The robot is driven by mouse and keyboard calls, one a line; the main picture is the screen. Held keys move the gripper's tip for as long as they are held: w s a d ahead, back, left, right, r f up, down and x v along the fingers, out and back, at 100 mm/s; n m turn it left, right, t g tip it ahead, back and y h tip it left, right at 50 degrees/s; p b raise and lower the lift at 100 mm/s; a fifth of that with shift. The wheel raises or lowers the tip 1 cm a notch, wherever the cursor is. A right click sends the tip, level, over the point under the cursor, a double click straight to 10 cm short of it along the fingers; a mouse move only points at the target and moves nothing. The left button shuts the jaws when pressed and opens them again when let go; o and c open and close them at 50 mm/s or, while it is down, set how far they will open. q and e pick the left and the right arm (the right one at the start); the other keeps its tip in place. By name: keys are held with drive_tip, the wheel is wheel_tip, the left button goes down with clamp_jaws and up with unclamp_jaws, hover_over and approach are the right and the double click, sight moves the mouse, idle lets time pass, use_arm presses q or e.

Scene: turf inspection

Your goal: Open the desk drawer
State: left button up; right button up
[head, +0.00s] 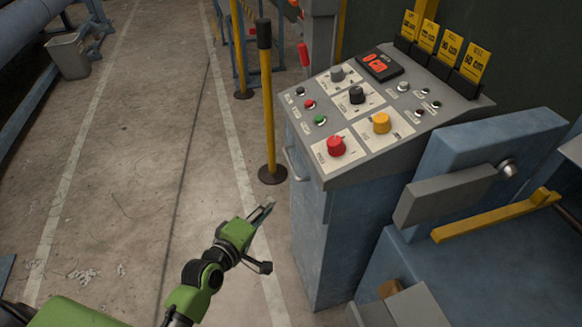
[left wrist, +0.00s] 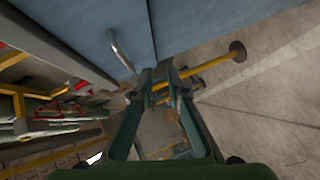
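A blue cabinet (head: 325,235) under a sloped grey control panel stands right of centre in the head view. A metal bar handle (head: 293,165) is on its left face, near the top. In the left wrist view the handle (left wrist: 120,50) shows on the blue face (left wrist: 85,25), up and left of the fingertips. No drawer front stands out from the cabinet. My left gripper (head: 265,238) is below and left of the handle, apart from it. In the left wrist view its fingertips (left wrist: 163,80) have a gap between them, with nothing held. My right gripper is not in view.
A yellow post (head: 266,110) with a round base stands left of the cabinet. Blue machinery with a yellow bar (head: 495,215) is at the right. The panel carries several knobs and yellow cards. Concrete floor (head: 130,180) is largely free at the left.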

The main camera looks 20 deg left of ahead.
sight(290, 163)
use_arm(q)
wheel_tip(290, 163, up, 6)
drive_tip(key=w+n+t, duration=0.1)
drive_tip(key=w, duration=0.1)
drive_tip(key=x, duration=1.2)
drive_tip(key=shift+s+d+r, duration=0.1)
drive_tip(key=shift+d, duration=0.2)
drive_tip(key=shift+w, duration=0.25)
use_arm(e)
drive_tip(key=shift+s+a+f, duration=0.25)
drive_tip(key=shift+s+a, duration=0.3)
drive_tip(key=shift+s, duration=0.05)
use_arm(q)
clamp_jaws()
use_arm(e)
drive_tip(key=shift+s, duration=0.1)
